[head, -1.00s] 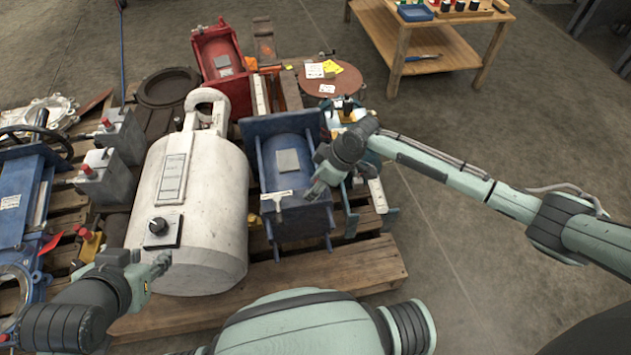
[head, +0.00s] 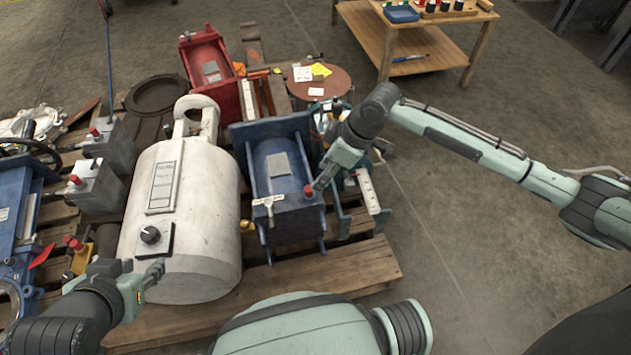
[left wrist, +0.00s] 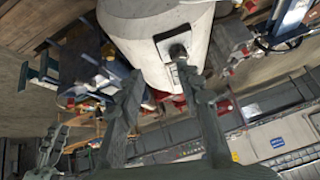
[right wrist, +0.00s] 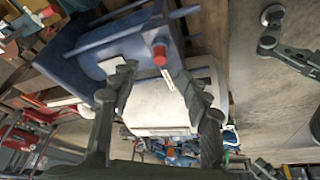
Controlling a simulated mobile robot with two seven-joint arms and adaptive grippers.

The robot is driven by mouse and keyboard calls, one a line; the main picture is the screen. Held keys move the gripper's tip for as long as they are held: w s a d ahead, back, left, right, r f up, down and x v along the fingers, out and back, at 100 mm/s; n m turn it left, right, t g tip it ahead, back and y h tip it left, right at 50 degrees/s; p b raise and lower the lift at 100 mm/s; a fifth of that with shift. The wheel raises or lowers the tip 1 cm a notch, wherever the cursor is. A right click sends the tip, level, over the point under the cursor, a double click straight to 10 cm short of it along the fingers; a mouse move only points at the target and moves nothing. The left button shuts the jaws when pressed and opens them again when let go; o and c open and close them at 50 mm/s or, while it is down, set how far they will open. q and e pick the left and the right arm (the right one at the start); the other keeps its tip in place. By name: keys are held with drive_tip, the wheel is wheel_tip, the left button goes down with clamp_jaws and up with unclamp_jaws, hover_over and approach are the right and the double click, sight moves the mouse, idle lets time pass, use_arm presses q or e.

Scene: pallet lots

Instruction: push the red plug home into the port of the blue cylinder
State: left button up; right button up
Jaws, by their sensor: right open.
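The blue cylinder (head: 281,166) lies in a blue frame on the pallet. The red plug (head: 308,191) stands out at the upper edge of the frame's near end, on the right side. In the right wrist view the plug (right wrist: 160,53) shows between and beyond my fingertips, apart from them; how deep it sits I cannot tell. My right gripper (head: 320,183) is open and empty, just right of the plug. My left gripper (head: 153,273) is at the near end of the white tank; its fingers are spread and empty in the left wrist view (left wrist: 160,78).
The white tank (head: 190,220) with a black knob stands left of the blue frame. A T-handle (head: 268,203) sits on the frame's near end. A red unit (head: 211,66) lies behind. Grey boxes with red caps (head: 95,185) stand left.

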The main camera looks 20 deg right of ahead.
drive_tip(key=shift+v, duration=1.25)
drive_tip(key=s+a+f+m+t+p, duration=0.2)
drive_tip(key=s+f+m, duration=0.1)
drive_tip(key=s+f, duration=0.1)
use_arm(q)
drive_tip(key=s+a+f+g+p, duration=0.1)
drive_tip(key=s+a+f+g, duration=0.1)
drive_tip(key=f, duration=0.5)
drive_tip(key=s+a+f+g+y+p, duration=0.1)
drive_tip(key=s+a+f+g, duration=0.1)
drive_tip(key=f, duration=0.4)
drive_tip(key=shift+s+a+f+n, duration=0.3)
drive_tip(key=shift+a+f+n, duration=0.05)
drive_tip(key=shift+a+n, duration=0.05)
use_arm(e)
drive_tip(key=s+d+f+m+h, duration=0.2)
drive_tip(key=s+d+f+m, duration=0.1)
drive_tip(key=s+d, duration=0.3)
drive_tip(key=s+d+f+m+g+h, duration=0.1)
drive_tip(key=s+d+f+m+h, duration=0.1)
drive_tip(key=s+d, duration=0.5)
wheel_tip(320, 180, down, 2)
drive_tip(key=shift+s+m+h, duration=0.4)
drive_tip(key=shift+s+m, duration=0.25)
drive_tip(key=shift+m, duration=0.05)
